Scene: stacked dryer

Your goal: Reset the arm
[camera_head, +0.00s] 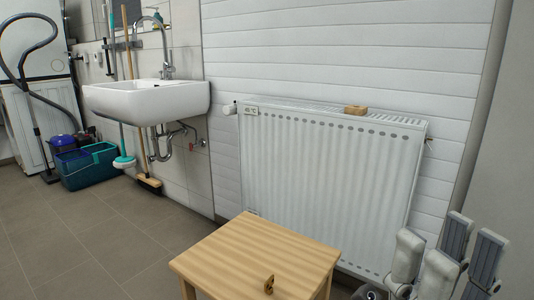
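My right gripper (446,258) is at the lower right of the head view, in front of the radiator's right end. Its grey fingers point up and stand apart, with nothing seen between them. My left gripper is not in view. A light wooden stool or small table (240,250) stands at the bottom middle, left of my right gripper. A small brown wooden piece (269,285) stands on its top near the front edge, clear of the gripper.
A white radiator (320,185) on the wall has a wooden block (355,109) on top. A sink (150,100), mop, broom, blue-green bucket (85,167) and white appliances (30,60) are at left. The tiled floor (90,245) at left is clear.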

